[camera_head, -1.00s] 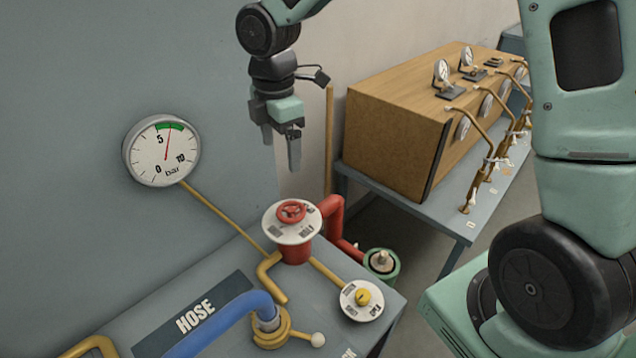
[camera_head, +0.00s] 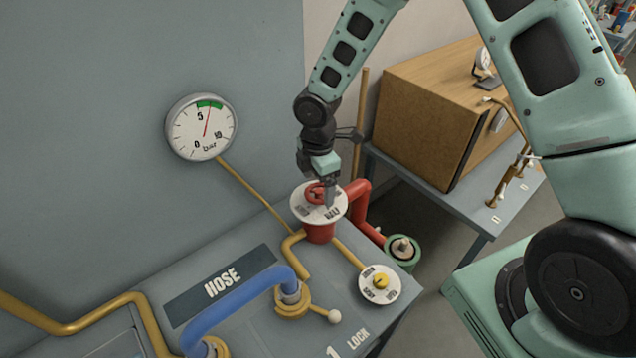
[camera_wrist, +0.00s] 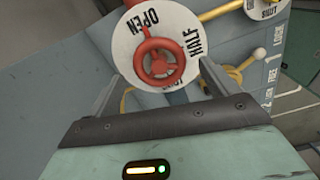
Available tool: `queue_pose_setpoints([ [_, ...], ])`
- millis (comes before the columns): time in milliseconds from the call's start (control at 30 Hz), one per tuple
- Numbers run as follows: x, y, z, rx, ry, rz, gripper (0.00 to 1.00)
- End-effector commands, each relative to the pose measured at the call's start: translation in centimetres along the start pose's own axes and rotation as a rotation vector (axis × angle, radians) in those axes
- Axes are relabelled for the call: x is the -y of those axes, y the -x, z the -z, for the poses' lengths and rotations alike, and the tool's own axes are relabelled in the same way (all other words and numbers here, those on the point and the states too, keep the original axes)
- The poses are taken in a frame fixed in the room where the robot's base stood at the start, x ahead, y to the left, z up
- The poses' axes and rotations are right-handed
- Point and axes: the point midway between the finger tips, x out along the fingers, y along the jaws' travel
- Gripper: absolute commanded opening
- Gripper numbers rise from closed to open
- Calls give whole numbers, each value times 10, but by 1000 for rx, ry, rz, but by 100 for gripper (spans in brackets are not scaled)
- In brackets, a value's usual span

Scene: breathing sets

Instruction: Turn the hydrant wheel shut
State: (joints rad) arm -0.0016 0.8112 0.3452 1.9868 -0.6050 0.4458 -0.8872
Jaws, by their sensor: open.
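The red hydrant wheel (camera_head: 316,194) sits on a round white plate (camera_head: 301,209) on top of a red post at the back of the grey bench. In the wrist view the wheel (camera_wrist: 160,62) shows whole, with OPEN and HALF readable on the plate (camera_wrist: 127,45) and a further word partly hidden below the wheel. My gripper (camera_head: 328,194) is just above the plate and partly covers the wheel in the head view. In the wrist view its two fingers (camera_wrist: 158,82) are spread to the left and right of the wheel, with nothing held between them.
A pressure gauge (camera_head: 201,127) on the wall points near its green band. A blue hose (camera_head: 235,312), a small white-knobbed lever (camera_head: 334,316) and a yellow-knobbed dial (camera_head: 381,283) are on the bench. A red pipe (camera_head: 358,205) bends behind the post. A wooden cabinet (camera_head: 430,118) stands right.

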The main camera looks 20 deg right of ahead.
Motion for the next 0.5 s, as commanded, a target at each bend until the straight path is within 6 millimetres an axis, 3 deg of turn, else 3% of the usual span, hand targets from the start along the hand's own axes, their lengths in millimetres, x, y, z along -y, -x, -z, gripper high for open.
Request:
queue_pose_setpoints([
  [200, 0, -16, 0, 0, 0, 0, 86],
  [500, 0, -17, 0, 0, 0, -1, 83],
])
